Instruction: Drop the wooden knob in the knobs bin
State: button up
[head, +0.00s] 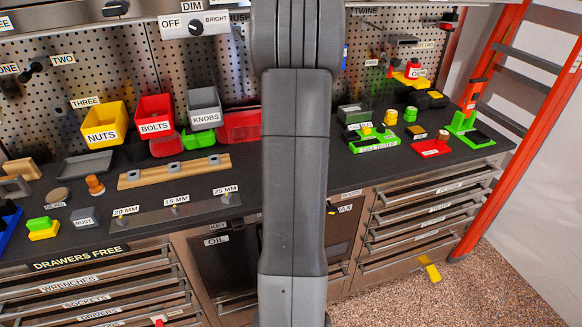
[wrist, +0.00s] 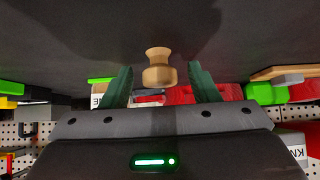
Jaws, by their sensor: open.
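The wooden knob (wrist: 158,70) is pale tan with a narrow waist. In the wrist view, which looks upside down, it is between the two green fingers of my gripper (wrist: 159,85), with a gap on each side. My gripper is open. The knob appears to stand on the dark counter. The knobs bin (head: 204,108) is grey, labelled KNOBS, and hangs on the pegboard right of the BOLTS bin. Part of it shows at the right edge of the wrist view (wrist: 291,139). In the head view my arm hides the gripper and this knob.
The red BOLTS bin (head: 154,112) and yellow NUTS bin (head: 100,135) hang beside it. Lower red and green bins sit beneath. A wooden rail (head: 172,174) lies on the counter, and an orange-brown knob (head: 95,186) stands left of it. Small green and red items crowd the right counter.

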jog(key=shift+c, duration=0.4)
jog(key=c, duration=1)
jog(key=shift+c, duration=0.2)
